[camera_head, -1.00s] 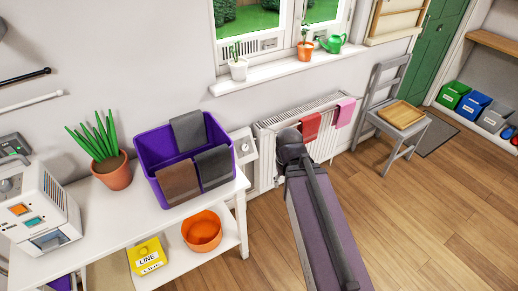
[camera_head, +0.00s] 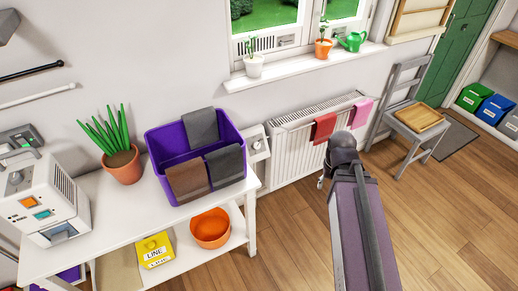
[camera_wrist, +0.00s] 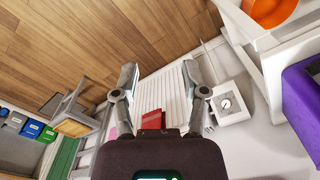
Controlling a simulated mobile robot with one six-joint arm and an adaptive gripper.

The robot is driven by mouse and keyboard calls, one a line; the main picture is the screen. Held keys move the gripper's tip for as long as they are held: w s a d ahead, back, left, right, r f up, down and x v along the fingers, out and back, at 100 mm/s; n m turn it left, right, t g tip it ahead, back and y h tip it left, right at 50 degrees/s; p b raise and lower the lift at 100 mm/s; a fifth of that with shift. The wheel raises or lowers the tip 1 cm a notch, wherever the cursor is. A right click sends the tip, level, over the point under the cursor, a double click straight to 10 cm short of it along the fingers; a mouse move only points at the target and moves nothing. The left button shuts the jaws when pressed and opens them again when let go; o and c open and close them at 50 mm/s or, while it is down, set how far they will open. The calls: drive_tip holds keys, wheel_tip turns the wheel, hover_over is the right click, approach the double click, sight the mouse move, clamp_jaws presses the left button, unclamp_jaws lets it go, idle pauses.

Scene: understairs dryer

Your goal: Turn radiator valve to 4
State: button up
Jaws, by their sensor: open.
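The radiator (camera_head: 292,150) is white and ribbed, on the wall under the window. A white box with a round dial (camera_head: 257,146) is beside its left end; I cannot tell whether this is the valve. In the wrist view the dial (camera_wrist: 227,103) shows a dark pointer, but its numbers are too small to read. My gripper (camera_wrist: 160,72) is open and empty, with the radiator (camera_wrist: 160,95) beyond its fingers. The dial box lies right of the fingers, apart from them. In the head view my arm hides most of the gripper.
Red (camera_head: 323,128) and pink (camera_head: 361,113) cloths hang on the radiator. A white table (camera_head: 115,233) with a purple bin (camera_head: 165,143) stands left of the dial. A grey chair (camera_head: 412,85) stands right. The floor in front of the radiator is clear.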

drive_tip(key=o, duration=0.5)
drive_tip(key=shift+w+f, duration=0.15)
drive_tip(key=n+t+y+b, duration=0.3)
drive_tip(key=t+y+b, duration=0.95)
drive_tip(key=b, duration=3.35)
approach(258, 147)
drive_tip(key=s+t+h, duration=0.3)
drive_tip(key=s+h, duration=0.1)
drive_tip(key=s, duration=0.2)
drive_tip(key=shift+w+a+f, duration=0.1)
drive_tip(key=shift+w, duration=0.1)
drive_tip(key=shift+w, duration=0.15)
drive_tip(key=x, duration=1.3)
drive_tip(key=shift+w+a+r, duration=0.2)
drive_tip(key=shift+r, duration=0.05)
